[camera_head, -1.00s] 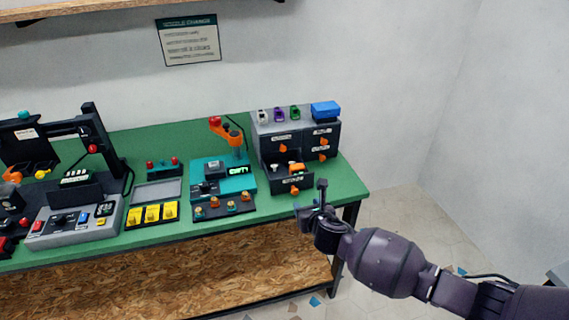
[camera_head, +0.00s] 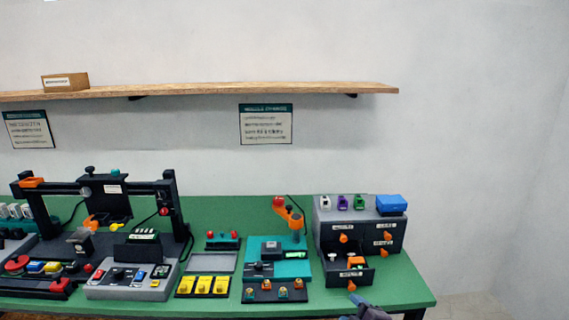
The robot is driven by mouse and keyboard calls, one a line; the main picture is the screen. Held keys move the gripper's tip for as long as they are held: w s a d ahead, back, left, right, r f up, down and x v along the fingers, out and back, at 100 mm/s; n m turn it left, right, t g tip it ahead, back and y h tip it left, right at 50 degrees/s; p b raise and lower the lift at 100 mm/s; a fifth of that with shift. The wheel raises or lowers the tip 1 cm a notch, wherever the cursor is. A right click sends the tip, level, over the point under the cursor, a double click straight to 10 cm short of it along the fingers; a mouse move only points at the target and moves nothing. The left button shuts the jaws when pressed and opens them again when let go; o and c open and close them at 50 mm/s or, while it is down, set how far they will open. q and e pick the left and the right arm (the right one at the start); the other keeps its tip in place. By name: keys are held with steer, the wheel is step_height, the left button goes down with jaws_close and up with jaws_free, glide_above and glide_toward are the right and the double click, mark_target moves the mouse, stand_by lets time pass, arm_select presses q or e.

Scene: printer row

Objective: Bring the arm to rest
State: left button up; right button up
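My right gripper (camera_head: 366,309) shows only as a small dark piece at the bottom edge of the head view, in front of the drawer cabinet. The rest of my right arm is out of the picture. I cannot tell whether the fingers are open or shut, or whether they hold anything. My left gripper is not in view.
A green-topped bench (camera_head: 409,291) carries a printer frame (camera_head: 168,195), a teal station (camera_head: 291,268) and a grey drawer cabinet (camera_head: 329,212). The cabinet's lower drawer (camera_head: 347,278) stands pulled out with small items inside. A wooden shelf (camera_head: 230,90) hangs above.

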steer(key=s+d+f+m+g+h, duration=0.1)
steer(key=s+d+f+m, duration=0.2)
steer(key=s, duration=0.5)
steer(key=s+d+f+m+h, duration=0.2)
steer(key=s+d+f+m, duration=0.2)
steer(key=s, duration=0.5)
steer(key=s+d+f+m+g+h+b, duration=0.1)
steer(key=s+d+f+m, duration=0.3)
steer(key=s, duration=0.5)
steer(key=f+m, duration=0.2)
steer(key=m, duration=0.1)
steer(key=shift+d+g+h, duration=0.25)
steer(key=shift+g+h, duration=0.05)
